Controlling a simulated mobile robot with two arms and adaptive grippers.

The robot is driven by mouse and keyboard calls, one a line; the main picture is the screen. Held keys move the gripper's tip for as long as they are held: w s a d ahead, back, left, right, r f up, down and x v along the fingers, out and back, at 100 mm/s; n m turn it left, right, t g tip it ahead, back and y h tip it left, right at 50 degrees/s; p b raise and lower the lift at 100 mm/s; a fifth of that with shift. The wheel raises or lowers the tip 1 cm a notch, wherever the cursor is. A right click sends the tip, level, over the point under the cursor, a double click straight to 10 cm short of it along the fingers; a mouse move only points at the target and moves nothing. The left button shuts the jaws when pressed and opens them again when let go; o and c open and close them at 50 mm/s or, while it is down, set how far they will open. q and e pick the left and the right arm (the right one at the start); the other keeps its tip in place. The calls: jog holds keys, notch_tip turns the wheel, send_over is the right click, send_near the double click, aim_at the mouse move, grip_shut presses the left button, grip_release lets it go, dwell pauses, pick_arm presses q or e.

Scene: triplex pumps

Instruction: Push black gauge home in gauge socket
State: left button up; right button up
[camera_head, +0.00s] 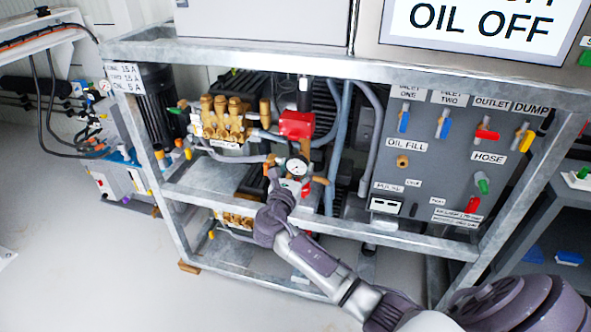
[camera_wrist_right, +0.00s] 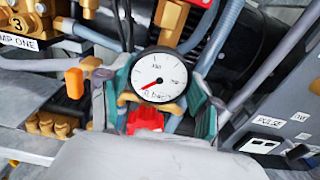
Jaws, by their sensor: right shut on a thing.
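The black gauge (camera_head: 297,166) has a round white dial with a black rim and a red needle. It stands in front of the pipework in the middle of the pump frame, and its dial faces the right wrist camera (camera_wrist_right: 158,76). My right gripper (camera_head: 289,183) is shut on the gauge. In the right wrist view its teal fingers (camera_wrist_right: 158,98) lie on both sides, with the dial between them. The gauge's lower end and the gauge socket are hidden, so I cannot tell how deep the gauge sits. My left gripper is not in view.
Brass pump heads (camera_head: 226,117) and a red block (camera_head: 296,124) are close behind the gauge. Grey hoses (camera_head: 342,130) run beside it. A grey valve panel (camera_head: 440,150) stands to the right. A galvanised frame rail (camera_head: 400,238) crosses below.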

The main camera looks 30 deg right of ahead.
jog(key=shift+w+d, duration=0.25)
jog(key=shift+d, duration=0.05)
jog(key=o, duration=1.6)
jog(key=v, duration=1.2)
